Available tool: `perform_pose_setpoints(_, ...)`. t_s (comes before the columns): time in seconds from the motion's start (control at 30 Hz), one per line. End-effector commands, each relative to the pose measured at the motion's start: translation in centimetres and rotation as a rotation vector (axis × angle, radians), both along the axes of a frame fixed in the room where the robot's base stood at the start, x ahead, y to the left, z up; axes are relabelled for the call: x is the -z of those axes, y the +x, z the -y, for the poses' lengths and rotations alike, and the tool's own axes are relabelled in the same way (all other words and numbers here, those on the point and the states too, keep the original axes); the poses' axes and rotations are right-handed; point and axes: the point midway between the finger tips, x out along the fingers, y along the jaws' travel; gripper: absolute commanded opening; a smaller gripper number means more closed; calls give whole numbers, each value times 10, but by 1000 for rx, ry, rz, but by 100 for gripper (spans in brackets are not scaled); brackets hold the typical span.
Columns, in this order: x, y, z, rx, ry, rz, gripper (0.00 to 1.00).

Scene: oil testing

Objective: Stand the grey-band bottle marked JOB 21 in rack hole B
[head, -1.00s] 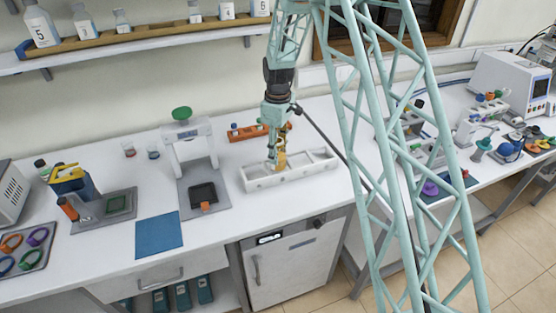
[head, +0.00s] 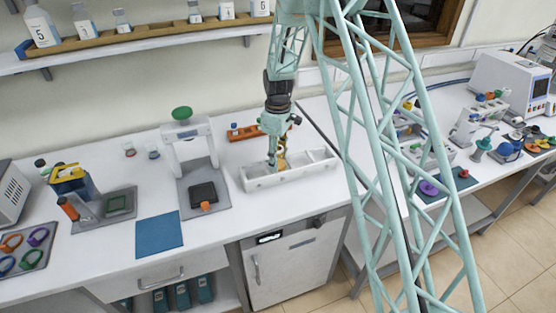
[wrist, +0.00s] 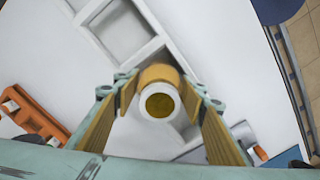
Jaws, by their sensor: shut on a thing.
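My gripper (head: 277,160) points down over the white rack (head: 265,183) on the bench. In the wrist view its two orange-padded fingers (wrist: 161,82) are shut on a bottle (wrist: 160,107), seen from above with a pale round rim and amber inside. In the head view the bottle is mostly hidden by the gripper, and its band and job mark cannot be read. The wrist view shows square openings of the white rack (wrist: 150,48) just beyond the bottle. Whether the bottle's base is inside a hole cannot be told, and no hole letters are readable.
An orange rack (head: 243,133) stands behind the white rack. A grey stand with a green knob (head: 182,113) is to the left, with a blue mat (head: 160,231) in front of it. Bench space right of the white rack is narrow.

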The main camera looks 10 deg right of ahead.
Motion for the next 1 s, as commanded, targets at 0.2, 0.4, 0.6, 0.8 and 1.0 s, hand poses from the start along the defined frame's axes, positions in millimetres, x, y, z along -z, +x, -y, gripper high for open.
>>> perform_pose_setpoints(0.2,2,0,0,0,0,0,50)
perform_pose_setpoints(0.4,2,0,0,0,0,0,52)
perform_pose_setpoints(0.6,1,0,0,0,0,0,52)
perform_pose_setpoints(0.8,-5,0,0,0,0,1,52)
perform_pose_setpoints(1.0,-22,1,0,0,0,2,52)
